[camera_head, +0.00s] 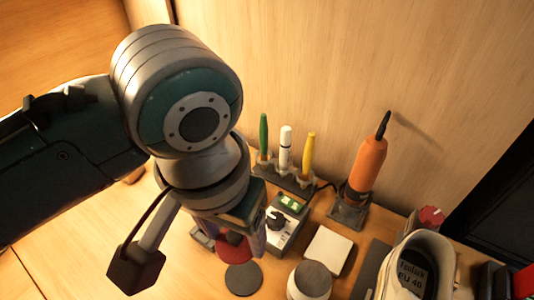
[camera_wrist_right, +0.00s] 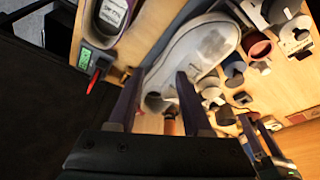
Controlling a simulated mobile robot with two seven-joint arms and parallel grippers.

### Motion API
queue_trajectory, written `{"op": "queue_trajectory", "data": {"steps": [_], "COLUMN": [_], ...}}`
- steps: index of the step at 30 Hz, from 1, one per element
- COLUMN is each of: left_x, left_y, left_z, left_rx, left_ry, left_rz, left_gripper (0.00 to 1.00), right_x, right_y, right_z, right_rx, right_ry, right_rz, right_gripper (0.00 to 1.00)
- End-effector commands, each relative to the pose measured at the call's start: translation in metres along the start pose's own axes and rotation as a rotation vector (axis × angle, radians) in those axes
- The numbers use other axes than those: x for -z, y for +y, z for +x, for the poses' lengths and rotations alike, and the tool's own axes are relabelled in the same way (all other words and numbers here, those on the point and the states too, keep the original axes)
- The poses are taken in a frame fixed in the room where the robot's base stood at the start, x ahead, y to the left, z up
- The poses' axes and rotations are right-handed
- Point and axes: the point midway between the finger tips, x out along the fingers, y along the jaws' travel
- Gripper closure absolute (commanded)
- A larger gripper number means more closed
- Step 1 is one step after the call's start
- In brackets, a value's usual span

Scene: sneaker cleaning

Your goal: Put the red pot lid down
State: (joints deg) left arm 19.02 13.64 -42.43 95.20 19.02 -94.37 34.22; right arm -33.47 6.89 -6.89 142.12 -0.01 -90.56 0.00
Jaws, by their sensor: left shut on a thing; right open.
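My left gripper (camera_head: 240,225) points down over the table and is shut on the red pot lid (camera_head: 233,248). Only part of the lid shows below my wrist; the fingertips are mostly hidden. A dark round disc (camera_head: 243,279) lies on the table just below the lid in the picture; I cannot tell the gap between them. A white round pot (camera_head: 311,281) stands to the right of the disc. My right gripper (camera_wrist_right: 158,90) is open, its two fingers apart with nothing gripped, in the right wrist view.
A rack with green, white and yellow tools (camera_head: 285,160) stands by the wall. An orange tool (camera_head: 366,165) stands in a dark holder. A station with a green display (camera_head: 288,205), a white pad (camera_head: 328,250) and a sneaker (camera_head: 436,270) crowd the table's right side.

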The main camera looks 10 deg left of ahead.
Motion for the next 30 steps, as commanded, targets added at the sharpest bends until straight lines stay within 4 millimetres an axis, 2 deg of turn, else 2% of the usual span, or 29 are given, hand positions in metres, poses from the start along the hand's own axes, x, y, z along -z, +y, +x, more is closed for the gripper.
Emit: {"op": "queue_trajectory", "data": {"steps": [1,3,6,9,13,20,30], "left_x": [-0.003,-0.005,-0.007,-0.009,-0.01,-0.014,-0.014], "left_y": [-0.001,-0.001,-0.001,0.0,0.0,0.0,0.0], "left_z": [0.021,0.04,0.062,0.076,0.084,0.117,0.119], "left_rx": [0.002,0.003,0.002,0.001,0.0,0.001,0.0], "left_ry": [-0.004,-0.003,-0.001,0.001,0.001,0.0,0.002], "left_rz": [0.0,0.001,0.001,0.001,0.002,0.002,0.002], "left_gripper": [0.86,0.86,0.86,0.86,0.86,0.86,0.86], "right_x": [-0.004,-0.005,-0.008,-0.009,-0.009,-0.012,-0.011], "right_y": [0.0,0.0,0.0,0.0,0.0,-0.001,-0.001], "right_z": [0.009,0.015,0.021,0.025,0.028,0.041,0.041], "right_rx": [0.0,-0.001,-0.001,-0.002,-0.002,-0.002,-0.002], "right_ry": [-0.003,-0.003,-0.003,-0.002,-0.001,0.002,0.004], "right_rz": [-0.001,-0.001,-0.002,-0.002,-0.002,-0.002,-0.001], "right_gripper": [0.5,0.5,0.5,0.5,0.5,0.5,0.5]}}
